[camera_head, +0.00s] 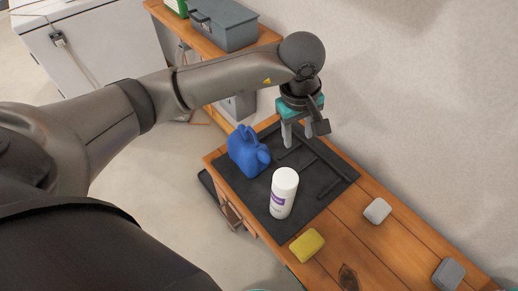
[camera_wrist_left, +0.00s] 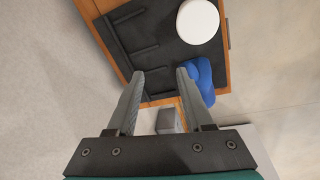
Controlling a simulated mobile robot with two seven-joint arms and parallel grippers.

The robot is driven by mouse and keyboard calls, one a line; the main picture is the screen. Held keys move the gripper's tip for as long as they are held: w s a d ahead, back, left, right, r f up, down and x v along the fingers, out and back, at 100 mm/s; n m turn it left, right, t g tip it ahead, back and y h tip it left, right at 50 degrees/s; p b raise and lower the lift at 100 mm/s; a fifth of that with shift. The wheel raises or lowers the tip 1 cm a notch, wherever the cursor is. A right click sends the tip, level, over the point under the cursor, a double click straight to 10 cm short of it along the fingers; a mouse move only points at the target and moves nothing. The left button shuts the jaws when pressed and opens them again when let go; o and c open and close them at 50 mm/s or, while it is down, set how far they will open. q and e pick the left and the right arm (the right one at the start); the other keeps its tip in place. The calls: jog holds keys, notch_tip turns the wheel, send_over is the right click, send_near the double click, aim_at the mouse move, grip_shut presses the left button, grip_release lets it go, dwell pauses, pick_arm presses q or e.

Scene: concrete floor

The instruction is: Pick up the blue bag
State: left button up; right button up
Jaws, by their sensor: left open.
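The blue bag (camera_head: 246,153) stands at the far left part of a black mat (camera_head: 322,188) on the wooden workbench. It also shows in the left wrist view (camera_wrist_left: 204,78), partly behind the right-hand finger. My left gripper (camera_head: 296,144) is above the mat, to the right of the bag, with its fingers pointing down. In the left wrist view my left gripper (camera_wrist_left: 159,74) is open with nothing between its fingers. It is apart from the bag. My right gripper is not in view.
A white bottle (camera_head: 284,192) stands on the mat near the bag. A yellow sponge (camera_head: 307,245), a white block (camera_head: 377,211) and a grey block (camera_head: 448,274) lie on the bench (camera_head: 350,232). A grey toolbox (camera_head: 224,24) sits on another wooden surface behind. A wall is at right.

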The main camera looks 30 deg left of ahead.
pick_arm(q)
jog(key=w+a+r+y, duration=0.25)
jog(key=a+y, duration=0.25)
jog(key=a, duration=0.5)
send_near(247, 133)
jog(key=shift+w+a+f+b, duration=0.2)
jog(key=shift+w+a+f, duration=0.1)
jog(key=shift+f, duration=0.2)
jog(key=shift+w+a+f+b, duration=0.2)
jog(key=shift+a+f, duration=0.15)
jog(key=shift+f, duration=0.2)
jog(key=shift+x, duration=2.9)
jog(key=shift+s, duration=0.15)
jog(key=shift+c, duration=0.2)
grip_shut()
jog(key=shift+a, duration=0.1)
